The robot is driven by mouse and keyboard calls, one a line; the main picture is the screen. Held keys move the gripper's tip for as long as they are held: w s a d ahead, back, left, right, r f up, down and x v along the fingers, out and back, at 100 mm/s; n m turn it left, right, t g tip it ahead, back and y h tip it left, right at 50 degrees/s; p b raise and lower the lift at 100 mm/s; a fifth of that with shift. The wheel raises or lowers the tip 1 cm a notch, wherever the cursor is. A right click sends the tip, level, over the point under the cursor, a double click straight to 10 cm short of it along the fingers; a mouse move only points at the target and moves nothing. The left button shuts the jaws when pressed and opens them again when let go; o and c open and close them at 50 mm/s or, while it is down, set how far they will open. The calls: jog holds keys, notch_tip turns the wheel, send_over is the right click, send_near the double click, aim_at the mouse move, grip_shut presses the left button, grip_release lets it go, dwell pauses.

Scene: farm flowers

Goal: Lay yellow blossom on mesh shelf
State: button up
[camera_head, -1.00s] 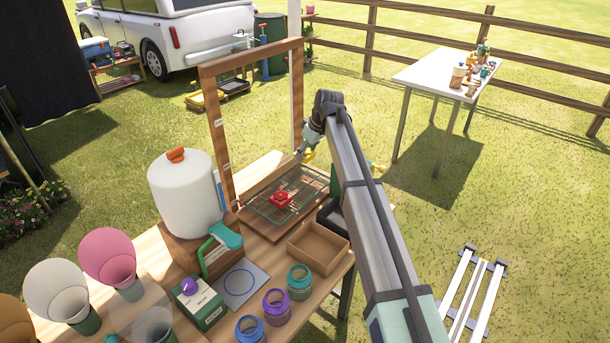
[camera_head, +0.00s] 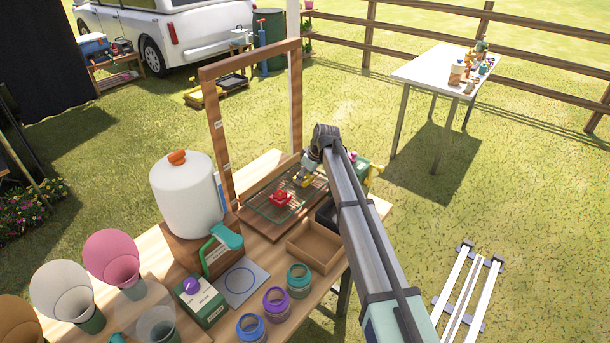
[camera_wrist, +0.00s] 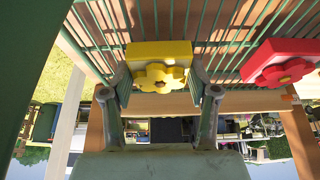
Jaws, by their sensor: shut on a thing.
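The yellow blossom (camera_wrist: 159,58) is a yellow block with a flower face, between the two fingers of my gripper (camera_wrist: 160,84) in the wrist view. My gripper is shut on it. In the head view the yellow blossom (camera_head: 306,181) shows small at the end of my arm, over the right side of the mesh shelf (camera_head: 268,212). The mesh shelf's bars (camera_wrist: 222,28) run close behind the blossom; I cannot tell whether it touches them. A red blossom (camera_head: 281,197) lies on the mesh, left of the yellow one; it also shows in the wrist view (camera_wrist: 283,62).
A wooden frame (camera_head: 217,135) stands upright behind the shelf. An open cardboard box (camera_head: 312,250) and a dark bin (camera_head: 327,213) sit in front, near my arm. A white tank (camera_head: 187,195) stands left. Several jars (camera_head: 299,277) line the table's front.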

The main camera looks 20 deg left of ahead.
jog(key=shift+f, duration=0.1)
jog(key=o, duration=1.1)
jog(key=b+v, duration=0.2)
jog(key=v, duration=1)
